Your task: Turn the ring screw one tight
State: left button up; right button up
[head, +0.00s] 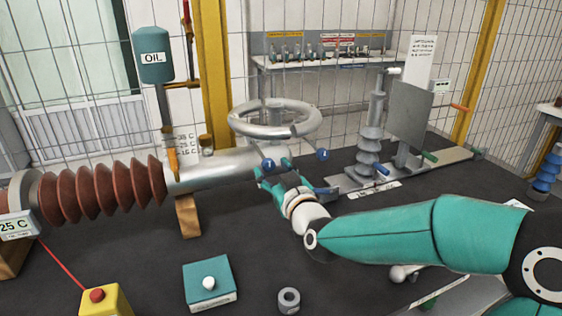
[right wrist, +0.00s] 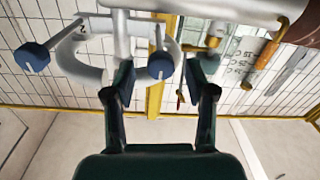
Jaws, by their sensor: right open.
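Two blue screw knobs are on the grey ring fitting at the right end of the metal cylinder (head: 225,170). The left knob (head: 268,164) is at my right gripper (head: 275,168); the other knob (head: 322,155) is to its right, apart from the gripper. In the right wrist view, one blue knob (right wrist: 160,65) shows between the two open fingers, and the other (right wrist: 35,57) is outside them at the left. I cannot tell whether the fingers touch the knob. My left gripper is not in view.
A ribbed brown bushing (head: 100,195) lies at the left. A teal button box (head: 209,281), a yellow box with a red button (head: 104,301) and a small grey ring (head: 289,300) are in front on the dark table.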

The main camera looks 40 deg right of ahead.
jog(key=shift+w+d, duration=0.15)
jog(key=shift+w, duration=0.6)
